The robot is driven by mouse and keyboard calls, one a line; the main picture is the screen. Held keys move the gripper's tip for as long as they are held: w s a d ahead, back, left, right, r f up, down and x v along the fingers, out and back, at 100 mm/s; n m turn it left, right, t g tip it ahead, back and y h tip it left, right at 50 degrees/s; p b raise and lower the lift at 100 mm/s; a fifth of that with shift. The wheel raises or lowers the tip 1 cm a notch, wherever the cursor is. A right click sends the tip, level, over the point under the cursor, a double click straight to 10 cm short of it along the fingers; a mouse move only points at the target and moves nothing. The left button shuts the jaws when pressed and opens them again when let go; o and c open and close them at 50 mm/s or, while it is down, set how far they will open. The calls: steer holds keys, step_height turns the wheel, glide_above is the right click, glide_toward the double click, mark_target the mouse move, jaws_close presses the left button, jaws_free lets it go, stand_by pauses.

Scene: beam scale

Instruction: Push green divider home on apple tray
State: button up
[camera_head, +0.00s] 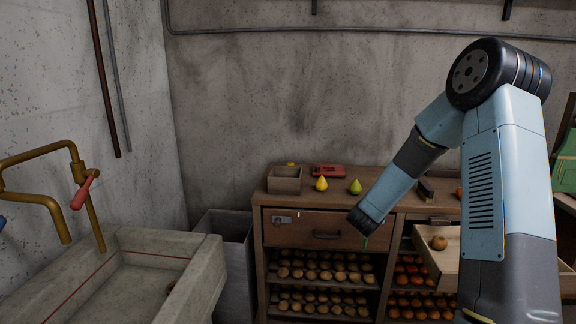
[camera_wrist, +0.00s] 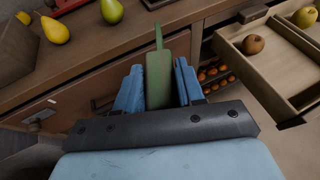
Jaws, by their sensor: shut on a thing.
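My gripper (camera_wrist: 160,82) is shut on the green divider (camera_wrist: 158,75), which stands between its two blue fingers with a narrow tip pointing away. In the head view my gripper (camera_head: 362,220) hangs in front of the cabinet, with a small bit of green divider (camera_head: 366,241) below it. A light wooden tray (camera_wrist: 262,74) sticks out like a drawer at the right, apart from the divider. A brown round fruit (camera_wrist: 253,44) lies in it, and a yellowish one (camera_wrist: 305,16) lies in a part farther right. In the head view my arm hides part of this tray (camera_head: 432,264).
The wooden cabinet (camera_head: 290,198) carries a box (camera_head: 285,180), a yellow pear (camera_head: 321,184), a green pear (camera_head: 355,187) and a red device (camera_head: 328,171). Shelves below hold several fruits. A stone sink (camera_head: 190,262) with a brass tap stands at the left.

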steer(key=s+a+n+y, duration=0.2)
steer(key=a, duration=0.4)
step_height(320, 180, down, 6)
steer(key=s+d, duration=0.1)
steer(key=shift+d+t, duration=0.2)
steer(key=shift+t, duration=0.1)
steer(key=shift+s, duration=0.15)
